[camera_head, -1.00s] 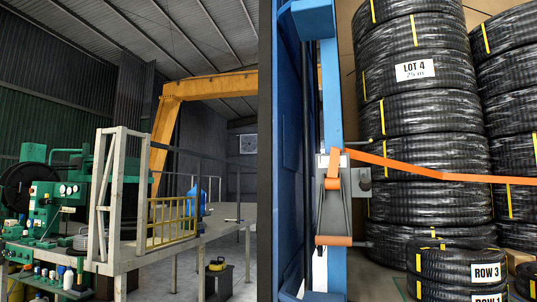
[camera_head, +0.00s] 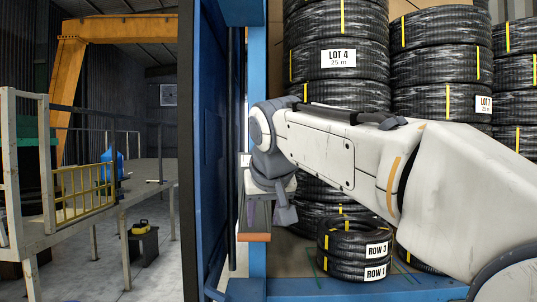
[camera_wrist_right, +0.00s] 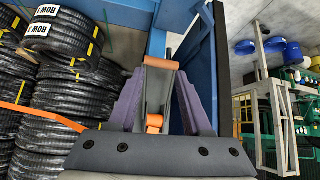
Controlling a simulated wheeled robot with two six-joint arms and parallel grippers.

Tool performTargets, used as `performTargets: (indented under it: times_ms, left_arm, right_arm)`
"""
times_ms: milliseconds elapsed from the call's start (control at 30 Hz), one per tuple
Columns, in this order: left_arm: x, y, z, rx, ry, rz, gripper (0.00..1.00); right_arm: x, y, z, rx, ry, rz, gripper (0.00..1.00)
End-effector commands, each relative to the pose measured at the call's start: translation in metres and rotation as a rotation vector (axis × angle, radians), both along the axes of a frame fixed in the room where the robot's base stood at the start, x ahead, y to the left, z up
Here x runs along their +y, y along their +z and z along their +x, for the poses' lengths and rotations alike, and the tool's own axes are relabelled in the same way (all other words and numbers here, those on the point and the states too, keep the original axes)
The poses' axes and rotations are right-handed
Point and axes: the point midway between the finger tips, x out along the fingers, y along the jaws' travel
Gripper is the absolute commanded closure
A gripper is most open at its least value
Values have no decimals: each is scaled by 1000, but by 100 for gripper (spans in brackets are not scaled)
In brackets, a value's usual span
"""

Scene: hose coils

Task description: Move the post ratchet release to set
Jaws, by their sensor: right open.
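The ratchet on the blue post (camera_head: 258,258) is mostly hidden behind my right wrist in the head view. Its orange lower end (camera_head: 253,237) shows just below my right gripper (camera_head: 257,207). The right wrist view is upside down; there the grey ratchet lever with its orange end (camera_wrist_right: 161,63) lies between the two purple fingers of my right gripper (camera_wrist_right: 158,100). The fingers are open, one on each side, with a gap visible. A second orange part (camera_wrist_right: 154,123) sits deeper between them. Whether either finger touches the lever, I cannot tell. My left gripper is not in view.
Tall stacks of black hose coils (camera_head: 340,62) stand right of the post. A short stack labelled ROW 3 (camera_head: 350,240) sits in front. The orange strap (camera_wrist_right: 40,116) runs across the coils in the wrist view. A blue door panel (camera_head: 213,150) stands left of the post.

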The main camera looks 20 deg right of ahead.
Motion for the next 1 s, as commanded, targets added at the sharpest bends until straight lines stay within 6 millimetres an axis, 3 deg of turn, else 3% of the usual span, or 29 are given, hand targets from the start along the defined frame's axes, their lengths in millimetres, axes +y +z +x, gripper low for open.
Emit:
performTargets:
  times_ms: [33,100,200,300,1000]
  left_arm:
    - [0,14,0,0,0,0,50]
    - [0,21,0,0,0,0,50]
    - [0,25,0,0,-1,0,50]
    - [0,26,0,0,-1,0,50]
    - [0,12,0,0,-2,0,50]
  right_arm:
    - [-15,34,6,-39,-49,3,51]
    - [-30,60,10,-81,-98,3,51]
    - [-45,84,11,-121,-147,4,51]
    - [-52,93,13,-139,-169,4,51]
    - [-62,61,48,-141,-170,5,51]
